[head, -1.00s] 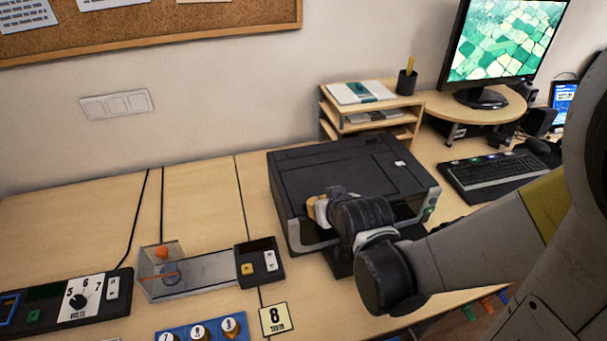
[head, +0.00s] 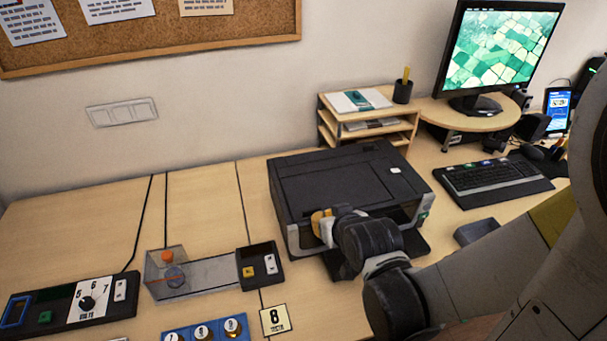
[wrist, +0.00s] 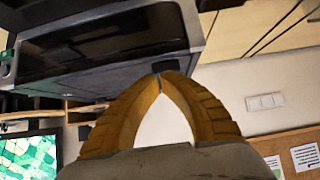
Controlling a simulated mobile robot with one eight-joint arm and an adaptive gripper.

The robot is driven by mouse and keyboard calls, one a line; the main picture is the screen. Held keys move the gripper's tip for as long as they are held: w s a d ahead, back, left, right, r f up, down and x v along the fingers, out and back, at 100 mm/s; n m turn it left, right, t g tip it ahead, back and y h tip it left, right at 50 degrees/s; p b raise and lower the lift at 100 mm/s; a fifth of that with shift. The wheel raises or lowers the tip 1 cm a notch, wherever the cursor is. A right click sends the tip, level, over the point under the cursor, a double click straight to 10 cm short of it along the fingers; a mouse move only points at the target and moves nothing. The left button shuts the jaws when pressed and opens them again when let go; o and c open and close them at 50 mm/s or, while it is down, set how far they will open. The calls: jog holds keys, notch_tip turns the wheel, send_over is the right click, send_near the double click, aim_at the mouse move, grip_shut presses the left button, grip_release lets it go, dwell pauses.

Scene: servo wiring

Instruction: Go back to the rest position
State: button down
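My gripper (wrist: 158,77) shows in the wrist view as two ribbed orange fingers whose tips meet, with nothing seen between them. In the head view my gripper (head: 320,222) is a small yellow-orange end in front of the dark printer (head: 335,180). My forearm and wrist partly cover the printer's front. I cannot tell from these views whether the fingers touch the printer. The printer also shows in the wrist view (wrist: 110,35), above the fingers.
A keyboard (head: 490,178), monitor (head: 505,45) and paper shelf (head: 365,125) stand to the right.

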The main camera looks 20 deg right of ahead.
jog(key=s+f+b, duration=0.1)
jog(key=s+f, duration=0.1)
jog(key=s, duration=0.2)
jog(key=s+r+g, duration=0.3)
jog(key=s+r, duration=0.4)
jog(key=r, duration=0.3)
jog(key=shift+a+r, duration=0.25)
jog(key=shift+r, duration=0.05)
dwell(0.6)
